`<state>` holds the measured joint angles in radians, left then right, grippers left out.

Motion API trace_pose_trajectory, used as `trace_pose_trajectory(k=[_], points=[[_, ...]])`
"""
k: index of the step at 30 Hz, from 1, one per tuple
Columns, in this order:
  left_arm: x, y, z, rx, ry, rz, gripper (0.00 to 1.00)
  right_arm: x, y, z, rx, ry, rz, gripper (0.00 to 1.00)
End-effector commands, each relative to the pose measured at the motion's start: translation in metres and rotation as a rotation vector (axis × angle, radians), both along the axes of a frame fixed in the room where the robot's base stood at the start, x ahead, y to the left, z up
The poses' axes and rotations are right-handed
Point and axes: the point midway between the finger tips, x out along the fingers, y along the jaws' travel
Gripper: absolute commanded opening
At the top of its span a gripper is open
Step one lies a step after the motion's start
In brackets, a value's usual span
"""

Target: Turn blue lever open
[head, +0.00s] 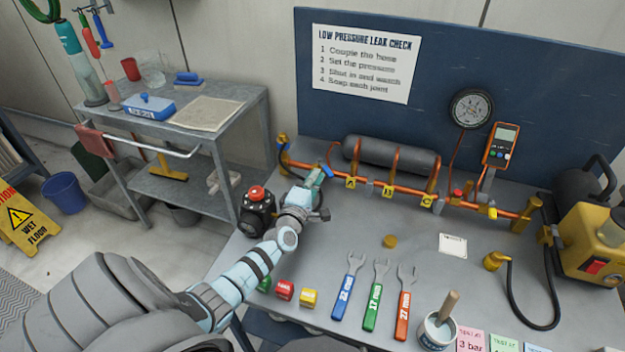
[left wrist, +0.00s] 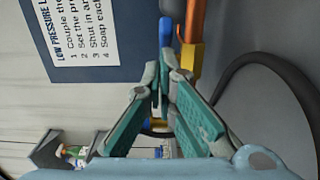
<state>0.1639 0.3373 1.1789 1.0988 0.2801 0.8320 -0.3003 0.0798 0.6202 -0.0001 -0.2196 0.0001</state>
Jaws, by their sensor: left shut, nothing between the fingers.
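A small blue lever (head: 328,172) shows at the tips of my left gripper (head: 317,177), near the left part of the copper pipe (head: 330,177). In the left wrist view the blue lever (left wrist: 166,30) stands just beyond the closed fingertips (left wrist: 163,58), beside an orange-yellow fitting (left wrist: 187,56). The fingers are shut with nothing between them. I cannot tell whether the tips touch the lever. My right gripper is not in view.
A grey cylinder (head: 390,154), gauge (head: 471,108) and orange meter (head: 501,144) are behind. Wrenches (head: 377,295) and coloured blocks (head: 285,290) lie in front. The bench middle (head: 350,228) is mostly clear.

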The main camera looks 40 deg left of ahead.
Motion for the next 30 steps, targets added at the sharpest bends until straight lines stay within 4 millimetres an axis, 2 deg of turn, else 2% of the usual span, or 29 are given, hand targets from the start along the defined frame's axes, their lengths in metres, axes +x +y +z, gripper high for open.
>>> trace_pose_trajectory(k=[30], points=[[0.005,-0.010,0.002,-0.001,-0.001,0.137,0.00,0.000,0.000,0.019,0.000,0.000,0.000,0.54]])
